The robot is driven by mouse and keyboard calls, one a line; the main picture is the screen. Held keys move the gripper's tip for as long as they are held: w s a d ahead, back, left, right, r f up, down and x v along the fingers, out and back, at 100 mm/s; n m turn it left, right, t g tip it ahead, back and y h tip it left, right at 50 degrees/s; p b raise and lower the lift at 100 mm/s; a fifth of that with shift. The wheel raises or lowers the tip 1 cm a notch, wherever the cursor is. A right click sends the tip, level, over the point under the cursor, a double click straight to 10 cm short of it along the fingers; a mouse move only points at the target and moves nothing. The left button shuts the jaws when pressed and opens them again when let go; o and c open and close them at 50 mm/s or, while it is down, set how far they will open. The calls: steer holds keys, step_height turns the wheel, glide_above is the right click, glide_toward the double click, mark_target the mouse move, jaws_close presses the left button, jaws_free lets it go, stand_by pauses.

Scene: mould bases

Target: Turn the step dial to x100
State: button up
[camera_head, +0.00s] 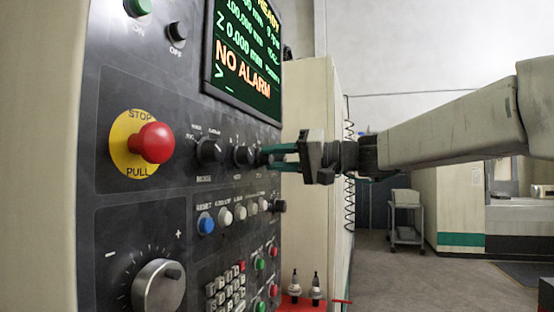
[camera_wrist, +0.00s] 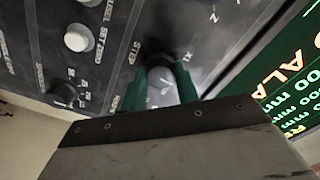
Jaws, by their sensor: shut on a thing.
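The step dial (camera_wrist: 161,88) is a small grey knob on the dark control panel, with the word STEP printed beside it in the wrist view. My gripper (camera_wrist: 160,84) has its two green fingers on either side of the dial, shut on it. An X1 mark shows near the dial; the other step marks are hidden or unreadable. A pale line shows on the dial's face, but I cannot tell which mark it points to. In the head view my gripper (camera_head: 268,156) reaches in from the right and its fingers mostly cover the dial.
To the left are the axis dial (camera_head: 243,156), the mode dial (camera_head: 210,152) and a red emergency stop (camera_head: 152,142). Below run a blue button (camera_head: 206,223), pale buttons and a dark knob (camera_head: 279,206). The screen (camera_head: 245,55) above reads NO ALARM.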

steer(key=m, duration=0.4)
steer(key=shift+m, duration=1.8)
steer(key=o, duration=1)
steer(key=shift+d, duration=0.15)
steer(key=v, duration=0.7)
steer(key=shift+s+d, duration=0.15)
steer(key=shift+d, duration=0.1)
